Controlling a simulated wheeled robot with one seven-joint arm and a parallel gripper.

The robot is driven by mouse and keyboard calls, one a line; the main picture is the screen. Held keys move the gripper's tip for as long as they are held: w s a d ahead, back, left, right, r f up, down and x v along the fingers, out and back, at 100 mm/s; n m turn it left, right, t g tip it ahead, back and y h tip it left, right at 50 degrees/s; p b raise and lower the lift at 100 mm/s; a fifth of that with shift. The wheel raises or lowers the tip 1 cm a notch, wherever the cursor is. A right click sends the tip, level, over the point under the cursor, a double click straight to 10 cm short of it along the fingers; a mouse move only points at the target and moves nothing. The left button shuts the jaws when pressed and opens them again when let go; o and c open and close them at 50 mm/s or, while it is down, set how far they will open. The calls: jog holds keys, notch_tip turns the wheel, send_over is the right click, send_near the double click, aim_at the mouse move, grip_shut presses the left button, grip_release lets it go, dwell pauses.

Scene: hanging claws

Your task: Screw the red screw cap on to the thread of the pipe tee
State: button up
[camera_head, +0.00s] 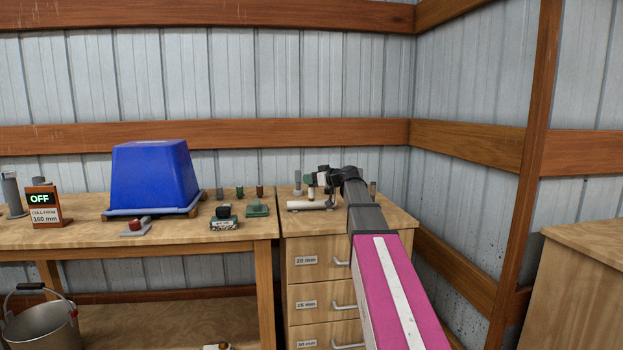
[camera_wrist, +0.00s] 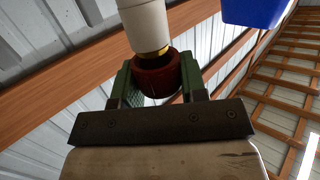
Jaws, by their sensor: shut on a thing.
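The red screw cap (camera_wrist: 157,78) sits between the two green fingers of my gripper (camera_wrist: 160,88) in the wrist view, and the gripper is shut on it.
Small fittings (camera_head: 240,193) stand on the workbench (camera_head: 170,237) left of the cabinet (camera_head: 291,236). Grey pieces (camera_head: 298,180) stand close behind the tee. The wall is just behind.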

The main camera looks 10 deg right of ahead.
jog(key=shift+f, duration=1)
jog(key=o, duration=1)
